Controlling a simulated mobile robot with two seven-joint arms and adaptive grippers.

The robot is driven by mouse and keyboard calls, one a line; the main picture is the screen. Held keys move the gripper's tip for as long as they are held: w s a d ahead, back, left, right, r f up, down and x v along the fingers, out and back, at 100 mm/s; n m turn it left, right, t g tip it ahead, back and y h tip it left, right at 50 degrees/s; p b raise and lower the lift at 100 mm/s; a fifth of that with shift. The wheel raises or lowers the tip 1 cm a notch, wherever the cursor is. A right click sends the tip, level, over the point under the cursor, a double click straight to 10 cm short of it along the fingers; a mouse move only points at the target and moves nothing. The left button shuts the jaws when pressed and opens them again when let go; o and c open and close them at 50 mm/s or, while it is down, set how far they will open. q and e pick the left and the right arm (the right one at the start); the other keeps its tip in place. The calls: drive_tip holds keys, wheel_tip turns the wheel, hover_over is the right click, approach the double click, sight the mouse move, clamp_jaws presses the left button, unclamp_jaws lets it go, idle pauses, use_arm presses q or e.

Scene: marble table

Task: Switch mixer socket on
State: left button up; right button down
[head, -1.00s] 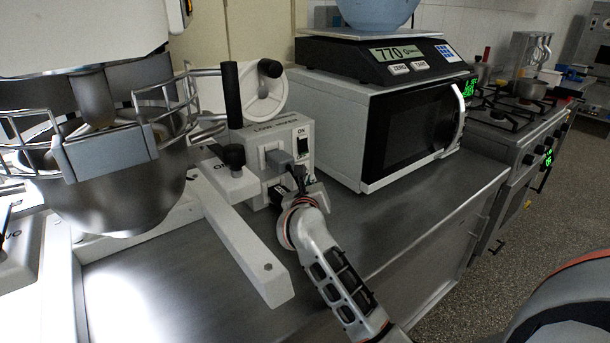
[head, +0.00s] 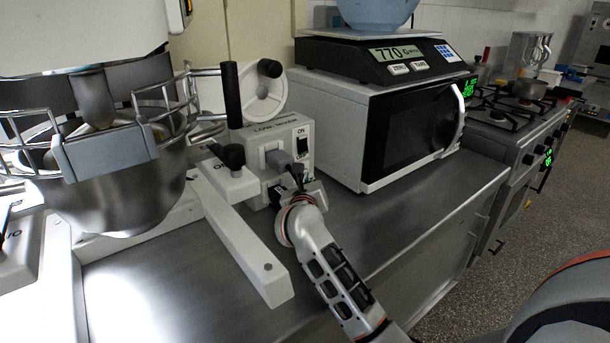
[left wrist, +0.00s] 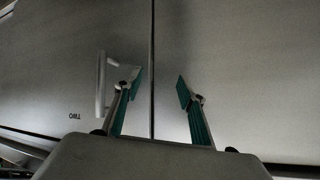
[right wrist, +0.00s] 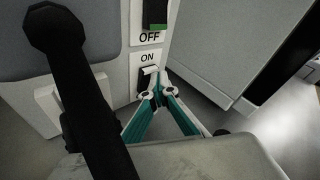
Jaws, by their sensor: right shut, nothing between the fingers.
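The white socket box (head: 255,137) stands on the steel counter beside the microwave, with a grey plug (head: 277,160) and dark cord in its upper outlet. Its upper rocker switch (head: 302,146) sits between ON and OFF labels; in the right wrist view it (right wrist: 155,12) shows green at its lower edge. The lower switch (right wrist: 147,77) is under another ON label, partly hidden by my fingers. My right gripper (right wrist: 161,82) is shut and empty, its tips at the lower switch; contact is unclear. My left gripper (left wrist: 156,86) is open and empty before a grey door front.
The mixer's steel bowl (head: 125,190) and white leg (head: 238,240) are left of my right arm. The microwave (head: 345,135), with a scale (head: 380,62) on top, stands close on the right. A dark cord (right wrist: 85,90) crosses the right wrist view.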

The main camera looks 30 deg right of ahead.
drive_tip(key=shift+w+a+f, duration=0.1)
drive_tip(key=shift+f, duration=0.05)
idle(0.3)
drive_tip(key=shift+s, duration=0.2)
drive_tip(key=shift+s+p, duration=0.35)
drive_tip(key=shift+s, duration=0.25)
